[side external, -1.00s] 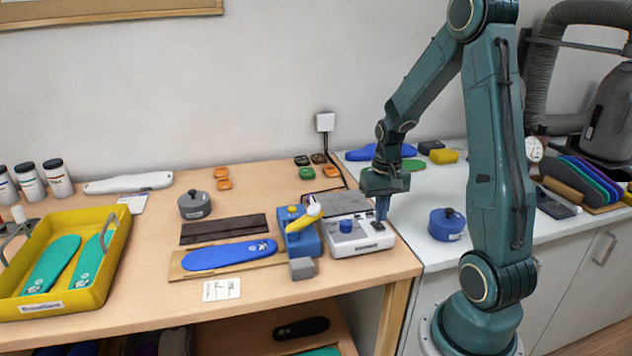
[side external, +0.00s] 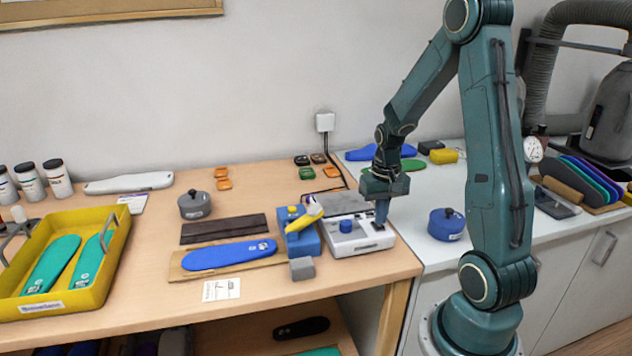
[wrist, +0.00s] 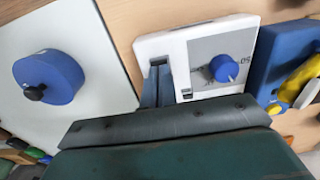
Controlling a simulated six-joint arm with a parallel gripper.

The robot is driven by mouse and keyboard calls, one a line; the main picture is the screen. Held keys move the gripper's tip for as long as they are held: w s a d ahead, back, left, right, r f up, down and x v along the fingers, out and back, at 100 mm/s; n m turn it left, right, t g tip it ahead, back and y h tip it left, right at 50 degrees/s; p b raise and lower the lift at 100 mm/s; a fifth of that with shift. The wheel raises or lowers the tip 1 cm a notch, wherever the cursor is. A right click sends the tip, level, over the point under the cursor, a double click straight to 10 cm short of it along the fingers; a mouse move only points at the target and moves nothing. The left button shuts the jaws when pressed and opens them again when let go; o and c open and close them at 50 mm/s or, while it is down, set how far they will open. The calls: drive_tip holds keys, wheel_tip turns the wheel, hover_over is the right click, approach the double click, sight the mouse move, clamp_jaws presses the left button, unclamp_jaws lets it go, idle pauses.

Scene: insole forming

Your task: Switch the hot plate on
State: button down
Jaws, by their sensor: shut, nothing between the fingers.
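The hot plate (side external: 360,244) is a white box with a grey top and a blue knob (side external: 345,225), near the right end of the wooden bench. My gripper (side external: 381,217) is shut and empty, pointing down at the right front corner of the hot plate. The fingertips are at the small dark switch area (side external: 376,227), partly covering it. I cannot tell whether they touch it or which way the switch is set. In the wrist view, the closed fingers (wrist: 158,85) overlap the left edge of the hot plate (wrist: 205,45), left of its knob (wrist: 226,68).
A blue and yellow device (side external: 303,238) stands just left of the hot plate, with a small grey block (side external: 302,268) before it. A blue lidded pot (side external: 446,225) stands on the white counter to the right. A blue insole (side external: 230,255) lies on a board further left.

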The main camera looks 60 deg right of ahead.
drive_tip(key=shift+f, duration=0.45)
idle(0.4)
drive_tip(key=shift+r, duration=3.45)
drive_tip(key=shift+a+r, duration=0.1)
drive_tip(key=a+r+n+t+h, duration=0.15)
drive_tip(key=a+r+n, duration=0.25)
drive_tip(key=a+r, duration=0.65)
drive_tip(key=s+a+r+n+t+y, duration=0.1)
drive_tip(key=s+a+r+n+t, duration=0.1)
drive_tip(key=s+a+n+t, duration=0.2)
drive_tip(key=s+a+n, duration=0.1)
drive_tip(key=s+a, duration=0.2)
drive_tip(key=a, duration=0.5)
drive_tip(key=shift+s+a+r, duration=0.15)
